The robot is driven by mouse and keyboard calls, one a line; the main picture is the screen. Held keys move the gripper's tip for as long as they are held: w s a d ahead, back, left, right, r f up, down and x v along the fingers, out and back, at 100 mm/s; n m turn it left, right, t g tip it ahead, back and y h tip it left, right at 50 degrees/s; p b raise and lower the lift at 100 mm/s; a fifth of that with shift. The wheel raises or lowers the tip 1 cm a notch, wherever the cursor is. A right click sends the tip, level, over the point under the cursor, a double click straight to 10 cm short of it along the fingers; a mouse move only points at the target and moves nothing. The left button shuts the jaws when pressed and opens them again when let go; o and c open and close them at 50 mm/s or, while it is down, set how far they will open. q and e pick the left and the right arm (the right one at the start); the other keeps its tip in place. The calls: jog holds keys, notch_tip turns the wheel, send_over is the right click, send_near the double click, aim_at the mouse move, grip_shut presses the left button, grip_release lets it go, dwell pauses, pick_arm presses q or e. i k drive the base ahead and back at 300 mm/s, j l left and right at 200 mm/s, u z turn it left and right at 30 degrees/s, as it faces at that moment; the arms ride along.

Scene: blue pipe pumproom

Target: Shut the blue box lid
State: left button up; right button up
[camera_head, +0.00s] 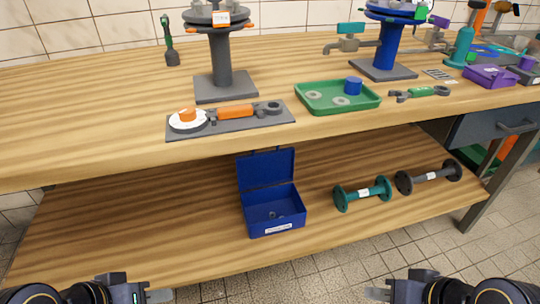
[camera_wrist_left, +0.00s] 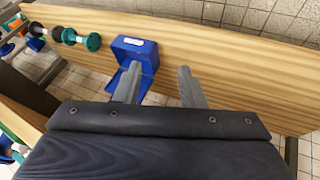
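The blue box (camera_head: 274,218) stands on the lower wooden shelf, with a white label on its front. Its lid (camera_head: 266,169) is open and stands nearly upright at the back. A small dark thing lies inside. The box also shows in the left wrist view (camera_wrist_left: 136,48), partly behind a finger of my left gripper (camera_wrist_left: 158,82). My left gripper is at the lower left of the head view (camera_head: 160,295), apart from the box; its fingers are spread and empty. My right gripper (camera_head: 375,288) is at the lower right, away from the box, with its fingers apart and nothing seen between them.
A teal flanged pipe (camera_head: 363,193) and a dark flanged pipe (camera_head: 429,177) lie on the shelf right of the box. The upper worktop (camera_head: 120,110) overhangs the shelf's back and carries valves, a green tray (camera_head: 312,108) and tools. The shelf left of the box is clear.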

aim_at(261, 170)
jog(key=k+j+z, duration=0.65)
jog(key=k, duration=0.2)
